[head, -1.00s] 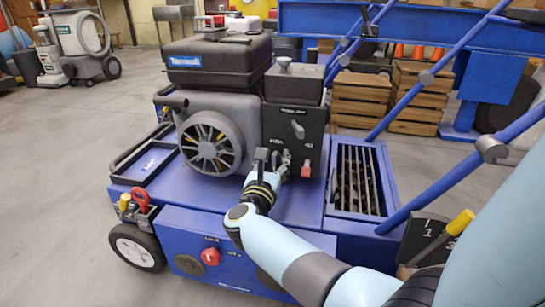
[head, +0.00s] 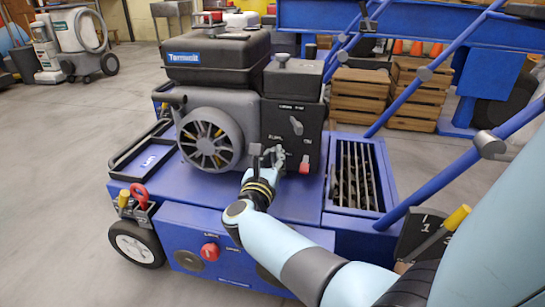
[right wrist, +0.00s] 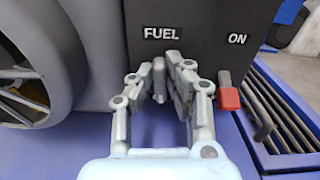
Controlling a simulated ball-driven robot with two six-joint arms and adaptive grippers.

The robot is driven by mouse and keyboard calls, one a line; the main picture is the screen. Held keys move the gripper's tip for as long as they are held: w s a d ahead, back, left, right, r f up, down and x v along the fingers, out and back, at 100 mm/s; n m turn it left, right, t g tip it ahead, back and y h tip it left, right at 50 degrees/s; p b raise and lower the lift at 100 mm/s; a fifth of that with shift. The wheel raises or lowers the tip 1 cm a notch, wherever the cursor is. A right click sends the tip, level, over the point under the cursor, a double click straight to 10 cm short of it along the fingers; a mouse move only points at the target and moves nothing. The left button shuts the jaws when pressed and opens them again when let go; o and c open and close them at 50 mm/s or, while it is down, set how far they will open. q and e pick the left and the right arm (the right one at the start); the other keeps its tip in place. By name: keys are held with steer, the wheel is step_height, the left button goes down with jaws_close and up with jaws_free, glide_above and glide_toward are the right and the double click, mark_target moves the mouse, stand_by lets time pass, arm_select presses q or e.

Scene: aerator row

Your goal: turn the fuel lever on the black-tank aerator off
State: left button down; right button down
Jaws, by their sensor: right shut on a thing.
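The black-tank aerator (head: 215,60) stands in front of me, with a blue deck and a grey engine. Its dark panel carries a FUEL label and an ON label to the right of it. My right gripper (head: 268,160) is at the lower part of this panel. In the right wrist view my right gripper (right wrist: 160,78) has its fingers on both sides of a small grey lever (right wrist: 159,82) under the FUEL label, shut on it. The fingers partly hide the lever, so its angle is hard to read. My left gripper is not in view.
A red-tipped switch (right wrist: 229,98) sits close to the right finger, under ON. A silver lever (head: 296,126) is higher on the panel. The recoil housing (head: 208,140) bulges to the left. A slatted grate (head: 357,178) and blue handle bars (head: 452,175) lie to the right.

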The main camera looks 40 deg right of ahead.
steer(key=shift+w+r+n, duration=0.15)
steer(key=shift+r+n, duration=0.05)
steer(key=shift+n, duration=1)
steer(key=n+p, duration=0.1)
steer(key=n, duration=0.1)
steer(key=shift+w+n, duration=0.1)
steer(key=shift+n, duration=0.3)
steer(key=n+p, duration=0.1)
steer(key=n, duration=0.3)
steer(key=n+p, duration=0.1)
steer(key=n, duration=0.3)
steer(key=shift+w+a+f+n, duration=0.1)
steer(key=shift+w+f+n, duration=0.1)
steer(key=shift+n, duration=0.2)
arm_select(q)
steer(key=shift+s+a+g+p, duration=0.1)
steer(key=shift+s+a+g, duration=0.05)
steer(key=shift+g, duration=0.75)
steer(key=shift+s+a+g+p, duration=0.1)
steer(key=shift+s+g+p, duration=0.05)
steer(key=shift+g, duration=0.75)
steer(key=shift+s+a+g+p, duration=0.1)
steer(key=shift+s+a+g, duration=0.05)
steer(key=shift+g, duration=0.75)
arm_select(e)
steer(key=shift+n, duration=1.5)
steer(key=shift+f, duration=0.1)
